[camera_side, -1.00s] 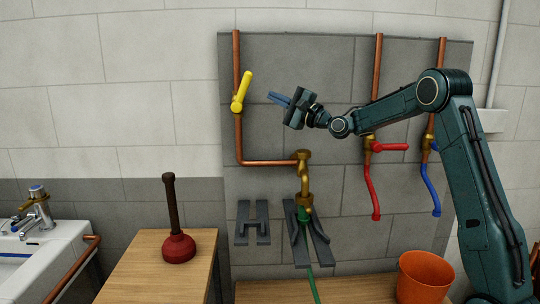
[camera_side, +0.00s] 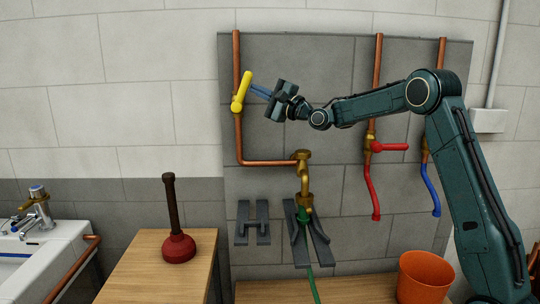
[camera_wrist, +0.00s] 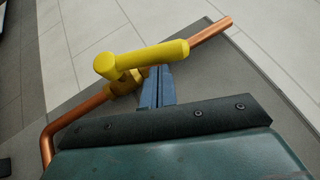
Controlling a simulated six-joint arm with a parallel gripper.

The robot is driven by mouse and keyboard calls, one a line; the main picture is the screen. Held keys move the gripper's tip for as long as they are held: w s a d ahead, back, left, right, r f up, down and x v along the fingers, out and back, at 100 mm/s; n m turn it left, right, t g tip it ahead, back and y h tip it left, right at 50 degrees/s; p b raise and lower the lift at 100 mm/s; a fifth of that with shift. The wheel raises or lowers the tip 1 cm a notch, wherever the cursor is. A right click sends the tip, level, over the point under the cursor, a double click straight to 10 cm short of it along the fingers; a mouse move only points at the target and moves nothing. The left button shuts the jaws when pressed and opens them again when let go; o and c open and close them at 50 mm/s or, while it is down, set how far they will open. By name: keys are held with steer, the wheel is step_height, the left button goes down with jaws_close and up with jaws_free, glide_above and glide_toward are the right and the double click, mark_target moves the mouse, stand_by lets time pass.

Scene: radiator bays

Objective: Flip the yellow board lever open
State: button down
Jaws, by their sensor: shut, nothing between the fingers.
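The yellow lever (camera_side: 243,92) sits on a brass valve on the left copper pipe of the grey board. It is tilted, its free end up and to the right of the pipe. My gripper (camera_side: 254,88) is shut and empty, its blue fingertips at the lever's right side. In the wrist view the yellow lever (camera_wrist: 150,58) crosses above the fingertips (camera_wrist: 158,72), which end right at its edge. I cannot tell whether they touch. The brass valve (camera_wrist: 127,82) shows partly behind the lever.
The copper pipe (camera_side: 238,140) runs down and bends right to a brass tap (camera_side: 304,180) with a green hose. A red lever (camera_side: 392,147) and a blue hose (camera_side: 431,190) are to the right. A plunger (camera_side: 178,248) and an orange bucket (camera_side: 424,278) stand lower down.

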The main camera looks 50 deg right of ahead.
steer(key=shift+a+r, duration=0.1)
steer(key=shift+r, duration=0.05)
steer(key=shift+w+a+r+n+g, duration=0.45)
steer(key=shift+r+n+g, duration=0.1)
steer(key=shift+g, duration=0.15)
steer(key=shift+w+a+r+n+g, duration=0.4)
steer(key=shift+r+n+g, duration=0.15)
steer(key=shift+g, duration=0.15)
steer(key=shift+d, duration=0.15)
glide_toward(249, 82)
steer(key=s+d, duration=0.2)
steer(key=d, duration=0.1)
steer(key=shift+s+d+r, duration=0.3)
steer(key=shift+s+d, duration=0.05)
steer(key=shift+s, duration=0.05)
